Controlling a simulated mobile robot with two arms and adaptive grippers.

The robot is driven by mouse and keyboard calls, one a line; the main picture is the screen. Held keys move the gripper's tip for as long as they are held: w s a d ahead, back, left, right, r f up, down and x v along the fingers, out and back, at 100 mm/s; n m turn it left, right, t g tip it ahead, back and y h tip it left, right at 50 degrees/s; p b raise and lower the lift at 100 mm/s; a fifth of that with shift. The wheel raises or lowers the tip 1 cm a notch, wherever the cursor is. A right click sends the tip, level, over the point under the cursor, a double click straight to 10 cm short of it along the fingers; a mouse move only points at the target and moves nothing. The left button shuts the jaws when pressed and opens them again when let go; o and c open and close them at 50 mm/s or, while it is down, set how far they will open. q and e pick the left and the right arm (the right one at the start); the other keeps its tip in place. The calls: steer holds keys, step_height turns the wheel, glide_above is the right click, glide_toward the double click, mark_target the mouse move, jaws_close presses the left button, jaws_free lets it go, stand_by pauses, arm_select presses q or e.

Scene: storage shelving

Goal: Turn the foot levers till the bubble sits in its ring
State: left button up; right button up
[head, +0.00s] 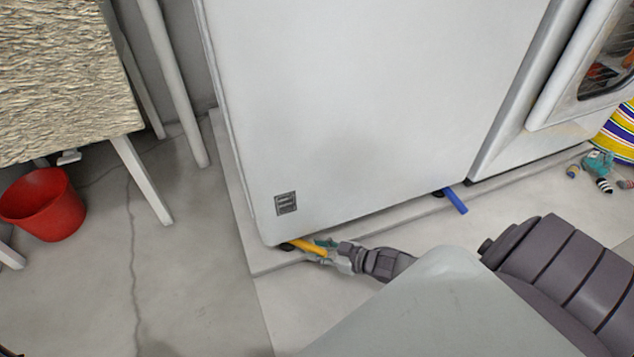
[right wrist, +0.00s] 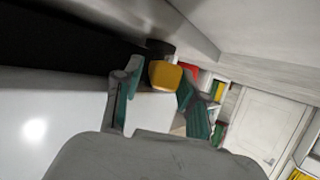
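A large white cabinet (head: 370,110) stands on a low pale slab. A yellow foot lever (head: 305,247) sticks out under its near left corner. A blue foot lever (head: 455,200) sticks out under its right part. My right gripper (head: 322,251) is at the yellow lever, low by the slab. No bubble or ring shows in either view. My left gripper is not in view.
A red bucket (head: 43,205) stands on the floor at left, by a table (head: 65,80) with white legs. At right, small toys (head: 600,168) lie near a striped object (head: 618,130) beside a neighbouring appliance (head: 560,90). The floor left of the slab is mostly clear.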

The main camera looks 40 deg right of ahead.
steer(key=shift+s, duration=0.1)
steer(key=shift+s+d+r, duration=0.1)
steer(key=shift+s+d, duration=0.05)
steer(key=shift+s, duration=0.2)
steer(key=v, duration=1.1)
steer(key=shift+w+r, duration=0.1)
